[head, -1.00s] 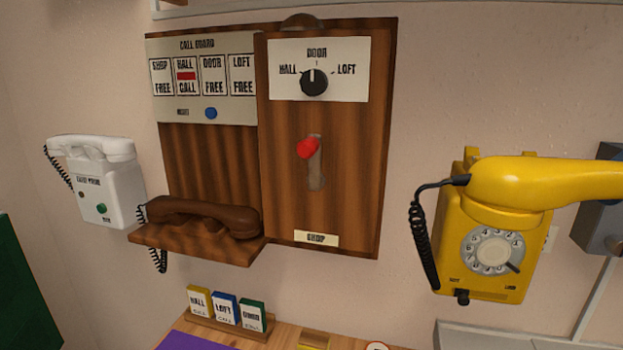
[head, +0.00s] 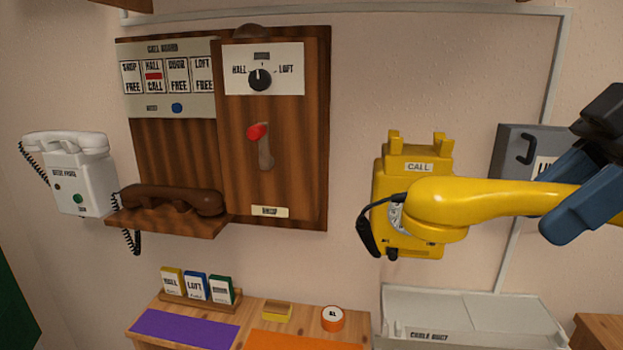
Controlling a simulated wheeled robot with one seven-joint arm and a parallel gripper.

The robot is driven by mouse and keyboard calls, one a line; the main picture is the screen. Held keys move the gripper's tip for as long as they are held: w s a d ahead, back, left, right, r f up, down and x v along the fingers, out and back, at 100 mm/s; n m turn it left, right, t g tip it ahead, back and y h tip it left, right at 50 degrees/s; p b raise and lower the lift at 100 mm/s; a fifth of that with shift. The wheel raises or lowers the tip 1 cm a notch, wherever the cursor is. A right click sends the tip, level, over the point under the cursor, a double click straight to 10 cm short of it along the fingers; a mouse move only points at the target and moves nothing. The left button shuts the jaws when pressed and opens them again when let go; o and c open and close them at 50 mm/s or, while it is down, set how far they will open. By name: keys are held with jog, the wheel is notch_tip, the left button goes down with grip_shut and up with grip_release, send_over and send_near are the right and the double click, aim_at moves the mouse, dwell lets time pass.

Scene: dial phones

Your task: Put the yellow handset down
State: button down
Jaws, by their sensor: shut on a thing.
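The yellow handset (head: 450,203) is held out level in front of the yellow wall phone (head: 414,166), across the lower part of it. It hides most of the dial. My gripper (head: 560,196), with blue fingers, is shut on the handset's grip at the right. The phone's two cradle prongs (head: 418,143) stand up empty above the handset. A black coiled cord (head: 370,232) hangs from the handset's left end. I cannot tell how far the handset is from the phone's face.
A grey box (head: 518,150) with a hook is on the wall behind my gripper. A grey cable duct (head: 450,312) lies below the phone. The wooden call board (head: 272,190) with a brown handset, and a white phone (head: 82,180), are to the left.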

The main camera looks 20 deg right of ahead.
jog(key=w+a+f+m+t+h, duration=0.1)
jog(key=w+f, duration=0.5)
jog(key=f, duration=0.8)
jog(key=w+a+f+m+t+h, duration=0.1)
jog(key=w+a+f+m+h, duration=0.2)
jog(key=f, duration=1.2)
jog(key=w+a+f+m+t+h, duration=0.1)
jog(key=w+a+f+m+h, duration=0.1)
jog(key=w+a+f+m, duration=0.4)
jog(key=s+f+x, duration=0.1)
jog(key=x, duration=0.9)
jog(key=shift+s+a, duration=0.25)
jog(key=shift+a, duration=0.15)
